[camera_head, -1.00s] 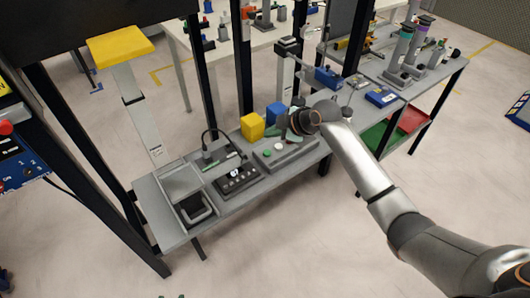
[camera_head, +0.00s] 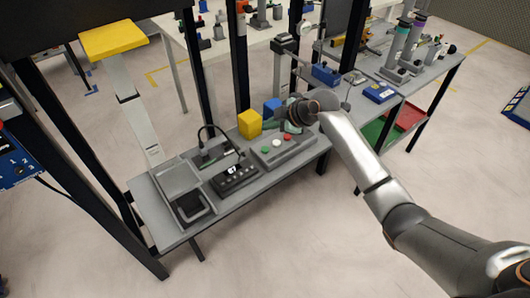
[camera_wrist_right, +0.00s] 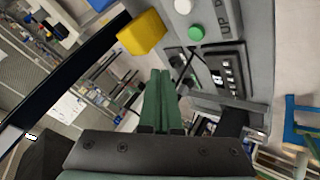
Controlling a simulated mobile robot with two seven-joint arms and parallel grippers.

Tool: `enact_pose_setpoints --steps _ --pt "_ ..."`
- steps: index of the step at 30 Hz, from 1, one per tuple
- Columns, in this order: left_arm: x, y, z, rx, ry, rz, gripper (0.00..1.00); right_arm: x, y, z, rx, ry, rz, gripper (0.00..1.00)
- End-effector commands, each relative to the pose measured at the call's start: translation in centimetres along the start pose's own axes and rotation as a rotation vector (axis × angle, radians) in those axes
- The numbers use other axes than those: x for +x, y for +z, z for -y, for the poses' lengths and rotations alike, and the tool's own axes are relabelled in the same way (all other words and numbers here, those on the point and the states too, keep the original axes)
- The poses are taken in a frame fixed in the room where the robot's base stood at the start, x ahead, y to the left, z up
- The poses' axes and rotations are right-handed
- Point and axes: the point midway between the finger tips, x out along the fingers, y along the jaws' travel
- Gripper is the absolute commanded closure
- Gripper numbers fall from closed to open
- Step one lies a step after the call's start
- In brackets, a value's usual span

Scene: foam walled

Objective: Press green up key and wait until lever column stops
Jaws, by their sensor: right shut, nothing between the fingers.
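The grey key box (camera_head: 290,152) stands on the bench with a green key (camera_head: 265,150), a white key (camera_head: 277,142) and a red key. The green key also shows in the right wrist view (camera_wrist_right: 195,33), near printed letters reading "UP". My right gripper (camera_head: 280,126) is shut and empty, beside the back edge of the key box. Its green fingers (camera_wrist_right: 160,73) are together and apart from the green key. A grey upright column (camera_head: 284,68) stands behind the bench; I cannot tell whether it is the lever column. My left gripper is not in view.
A black control panel (camera_head: 236,179) lies left of the key box. Dark frame posts rise behind the bench. The floor in front is clear.

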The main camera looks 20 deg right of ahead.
Motion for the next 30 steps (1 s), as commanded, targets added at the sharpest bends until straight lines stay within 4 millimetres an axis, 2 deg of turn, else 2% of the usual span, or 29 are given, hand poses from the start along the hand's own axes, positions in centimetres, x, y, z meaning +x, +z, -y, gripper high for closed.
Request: enact_pose_setpoints --steps 1,8,15,30 --pt "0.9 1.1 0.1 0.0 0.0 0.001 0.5 1.0 0.7 0.8 0.001 0.0 0.0 1.0" --pt "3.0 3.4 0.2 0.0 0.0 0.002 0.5 3.2 2.2 2.3 0.002 0.0 -0.001 1.0" --pt "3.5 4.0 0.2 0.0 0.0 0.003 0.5 4.3 3.1 3.1 0.0 0.001 -0.001 1.0" --pt "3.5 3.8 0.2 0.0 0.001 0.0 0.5 4.4 3.1 3.1 0.001 0.0 -0.001 1.0"
